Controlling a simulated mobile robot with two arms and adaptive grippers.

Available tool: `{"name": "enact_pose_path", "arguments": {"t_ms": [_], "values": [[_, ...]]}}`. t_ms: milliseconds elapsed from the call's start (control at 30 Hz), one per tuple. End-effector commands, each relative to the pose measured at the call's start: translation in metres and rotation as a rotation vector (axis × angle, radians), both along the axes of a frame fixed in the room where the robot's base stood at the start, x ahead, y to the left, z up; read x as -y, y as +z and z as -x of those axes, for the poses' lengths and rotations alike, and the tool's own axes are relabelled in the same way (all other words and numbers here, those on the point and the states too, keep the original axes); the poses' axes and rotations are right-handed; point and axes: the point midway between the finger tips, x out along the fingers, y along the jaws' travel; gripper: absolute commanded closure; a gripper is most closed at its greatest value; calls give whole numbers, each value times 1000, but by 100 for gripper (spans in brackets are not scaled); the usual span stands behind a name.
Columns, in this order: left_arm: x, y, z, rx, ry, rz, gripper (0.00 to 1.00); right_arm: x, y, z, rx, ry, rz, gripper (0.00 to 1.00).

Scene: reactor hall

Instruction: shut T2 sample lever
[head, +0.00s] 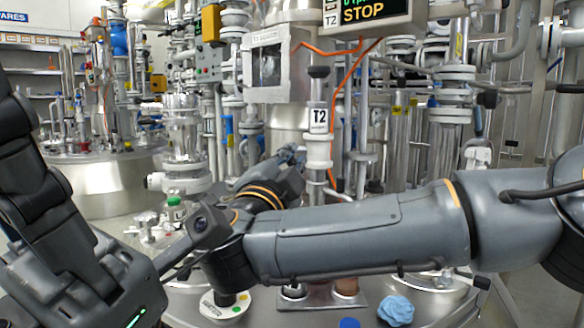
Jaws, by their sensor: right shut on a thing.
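The T2 label (319,120) is on a white valve fitting below a dark-capped stem, in front of the steel vessel. My right arm crosses from the right, and its gripper (291,157) points away from me, just left of the T2 fitting. It is shut on what appears to be the T2 sample lever, which my fingers and wrist hide almost entirely. I cannot tell the lever's angle. My left arm fills the lower left; its fingers cannot be made out clearly.
A display (365,12) reads STOP at the top. A blue crumpled cloth (396,310) and a round white plate (225,306) lie on the steel top (440,312). A green-capped bottle (175,209) stands left of my right wrist. Orange cables and dense pipes surround the T2 fitting.

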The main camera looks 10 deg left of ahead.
Motion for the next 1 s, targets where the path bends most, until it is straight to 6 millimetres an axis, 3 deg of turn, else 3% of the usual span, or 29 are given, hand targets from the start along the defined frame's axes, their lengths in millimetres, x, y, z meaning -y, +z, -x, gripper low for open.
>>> {"name": "enact_pose_path", "arguments": {"t_ms": [333,367,467,767,1000], "values": [[0,-1,0,0,0,0,100,-1,-3,1,-4,1,4,100],[0,-1,0,0,0,0,100,-1,-3,1,-4,1,4,80],[0,-1,0,0,0,0,100,-1,-3,1,-4,1,4,63],[0,-1,-2,-7,2,1,100,0,0,0,0,0,1,63],[0,0,-1,-4,0,0,100,0,33,1,3,-1,-1,63]]}}
